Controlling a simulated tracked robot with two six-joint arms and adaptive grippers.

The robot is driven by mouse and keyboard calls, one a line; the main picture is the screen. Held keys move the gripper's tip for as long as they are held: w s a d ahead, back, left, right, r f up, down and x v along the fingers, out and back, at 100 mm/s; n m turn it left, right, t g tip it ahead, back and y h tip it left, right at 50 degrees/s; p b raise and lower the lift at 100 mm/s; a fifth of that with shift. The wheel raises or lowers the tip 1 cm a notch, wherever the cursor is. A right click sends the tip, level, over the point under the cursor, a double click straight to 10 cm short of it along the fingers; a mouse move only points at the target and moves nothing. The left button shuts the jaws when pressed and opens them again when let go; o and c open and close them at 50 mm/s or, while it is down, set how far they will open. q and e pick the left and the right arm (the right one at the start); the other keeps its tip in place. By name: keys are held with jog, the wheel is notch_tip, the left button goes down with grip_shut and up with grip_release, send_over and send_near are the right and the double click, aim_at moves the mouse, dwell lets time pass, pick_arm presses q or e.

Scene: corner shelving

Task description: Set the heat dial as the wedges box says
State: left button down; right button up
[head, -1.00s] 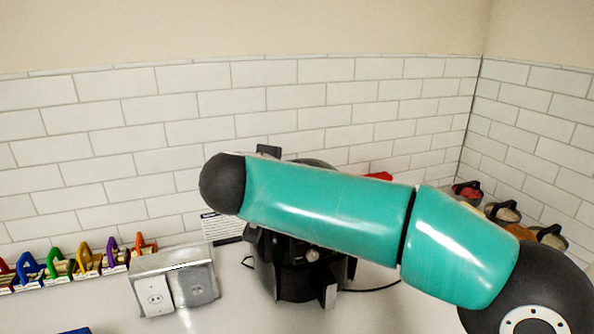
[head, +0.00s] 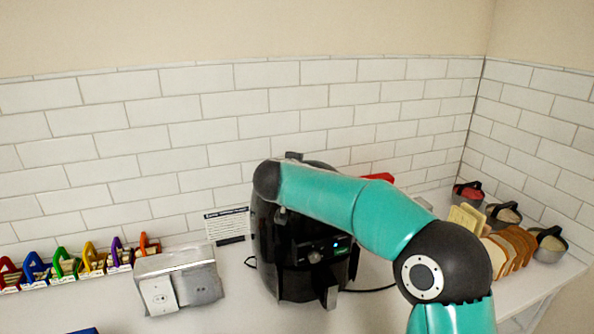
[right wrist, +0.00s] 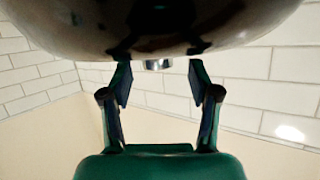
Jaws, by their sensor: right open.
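A black air fryer (head: 300,268) stands on the counter against the tiled wall, partly covered by my right arm. A small silver knob (head: 314,257) shows on its front, beside a small blue light and a lit green patch. In the right wrist view, my right gripper (right wrist: 158,82) is open, its two fingers on either side of a small silver knob (right wrist: 158,64) under the dark glossy body; I cannot tell whether they touch it. The right gripper does not show in the head view. My left gripper is not in view. I cannot make out a wedges box.
A printed card (head: 228,226) stands left of the fryer. A metal double-socket box (head: 180,278) and several coloured letter-like holders (head: 66,262) are further left. Bread slices (head: 510,248) and several lidded pots (head: 549,244) are at right. A red thing (head: 377,178) shows behind my arm.

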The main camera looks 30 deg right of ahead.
jog(key=shift+w+d+f, duration=0.25)
jog(key=shift+w+d, duration=0.15)
jog(key=shift+d, duration=0.05)
